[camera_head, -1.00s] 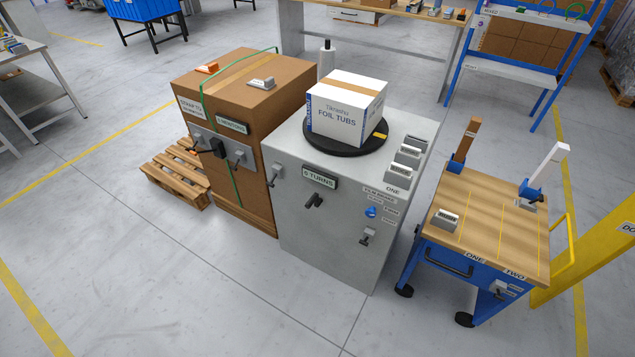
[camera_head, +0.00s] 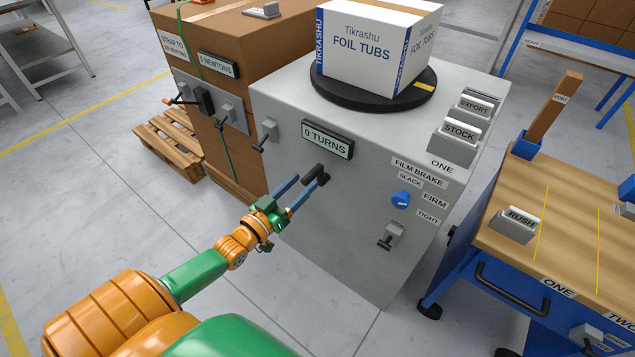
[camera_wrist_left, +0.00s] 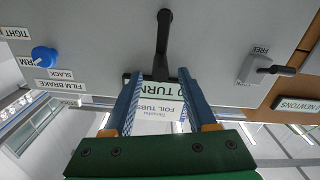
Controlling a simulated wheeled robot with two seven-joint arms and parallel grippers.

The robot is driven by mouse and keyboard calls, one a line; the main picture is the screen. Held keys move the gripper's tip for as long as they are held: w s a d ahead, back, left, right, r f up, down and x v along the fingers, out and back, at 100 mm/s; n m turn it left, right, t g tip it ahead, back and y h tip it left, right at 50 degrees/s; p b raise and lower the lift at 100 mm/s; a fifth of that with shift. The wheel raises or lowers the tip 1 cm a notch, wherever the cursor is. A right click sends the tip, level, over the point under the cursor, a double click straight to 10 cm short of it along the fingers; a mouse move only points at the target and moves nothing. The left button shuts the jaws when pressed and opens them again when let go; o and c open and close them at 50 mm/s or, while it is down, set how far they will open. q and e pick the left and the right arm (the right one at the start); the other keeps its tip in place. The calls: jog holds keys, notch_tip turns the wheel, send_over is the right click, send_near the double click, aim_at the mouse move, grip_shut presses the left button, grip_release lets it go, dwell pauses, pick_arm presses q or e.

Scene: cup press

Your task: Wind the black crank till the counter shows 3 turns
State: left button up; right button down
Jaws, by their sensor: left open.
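The black crank (camera_head: 314,174) sticks out of the grey machine's front, below the counter (camera_head: 328,139), which reads 0 TURNS. My left gripper (camera_head: 308,183) is open, its two blue fingers reaching up to the crank from the lower left. In the left wrist view the crank (camera_wrist_left: 164,35) lies just beyond the fingertips, in line with the gap between them (camera_wrist_left: 160,78). I cannot tell whether it is between the fingers or touching them. The counter (camera_wrist_left: 160,88) shows upside down behind the fingers. My right gripper is not in view.
A FOIL TUBS box (camera_head: 370,50) stands on the black turntable (camera_head: 350,94) atop the machine. The blue film brake knob (camera_head: 400,199) and a small lever (camera_head: 391,236) are right of the crank. A strapped carton (camera_head: 240,45) stands left, a wooden-topped cart (camera_head: 570,215) right.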

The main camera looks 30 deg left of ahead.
pick_arm(q)
jog(key=w, duration=0.3)
jog(key=shift+f, duration=0.15)
jog(key=shift+s+d, duration=0.1)
jog(key=shift+s, duration=0.05)
grip_shut()
dwell(1.1)
